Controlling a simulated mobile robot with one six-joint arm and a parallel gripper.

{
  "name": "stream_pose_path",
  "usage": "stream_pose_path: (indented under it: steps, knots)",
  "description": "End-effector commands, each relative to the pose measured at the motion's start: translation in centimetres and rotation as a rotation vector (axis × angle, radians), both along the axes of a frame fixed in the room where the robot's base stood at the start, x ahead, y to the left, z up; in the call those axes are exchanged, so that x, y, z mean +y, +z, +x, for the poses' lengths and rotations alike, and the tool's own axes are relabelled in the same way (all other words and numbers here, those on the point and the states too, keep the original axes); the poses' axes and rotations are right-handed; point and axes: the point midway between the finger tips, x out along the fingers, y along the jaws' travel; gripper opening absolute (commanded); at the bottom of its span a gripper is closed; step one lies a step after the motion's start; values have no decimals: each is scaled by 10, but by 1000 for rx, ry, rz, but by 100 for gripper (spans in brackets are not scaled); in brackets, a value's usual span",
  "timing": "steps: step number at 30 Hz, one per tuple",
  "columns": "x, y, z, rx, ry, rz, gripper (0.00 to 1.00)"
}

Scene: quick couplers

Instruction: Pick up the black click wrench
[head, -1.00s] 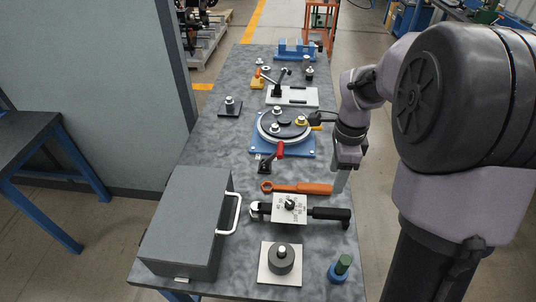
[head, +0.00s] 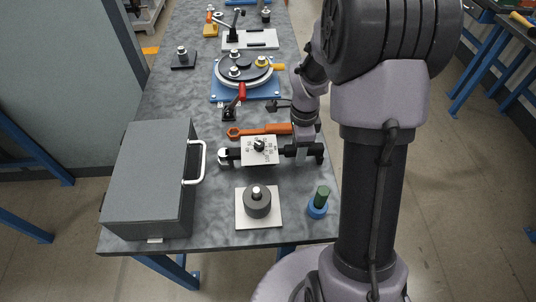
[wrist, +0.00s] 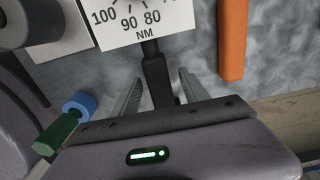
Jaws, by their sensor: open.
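The black click wrench (head: 232,153) lies across the table in the head view, its ratchet head at the left and its handle toward the right edge. A white plate marked in NM (head: 259,150) covers its middle. In the wrist view the dark shaft of the wrench (wrist: 153,62) runs from under the plate down between my fingers. My gripper (wrist: 160,76) is open, with one finger on each side of the handle and a gap to both. In the head view my gripper (head: 303,153) is over the handle and hides part of it.
An orange wrench (head: 262,130) lies just behind; it also shows at right in the wrist view (wrist: 232,40). A green and blue part (head: 318,204) stands at the front right corner. A dark cylinder on a white plate (head: 257,203) is in front. A grey case (head: 150,180) stands left.

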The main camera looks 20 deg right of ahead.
Motion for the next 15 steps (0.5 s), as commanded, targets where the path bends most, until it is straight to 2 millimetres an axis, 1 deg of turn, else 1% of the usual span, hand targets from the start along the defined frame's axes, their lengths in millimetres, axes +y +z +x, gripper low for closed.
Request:
stream_pose_path:
  steps: [1, 9, 15]
  knots:
    - [0, 1, 0, 0, 0, 0, 53]
    - [0, 1, 0, 0, 1, 0, 0]
    - [0, 1, 0, 0, 1, 0, 0]
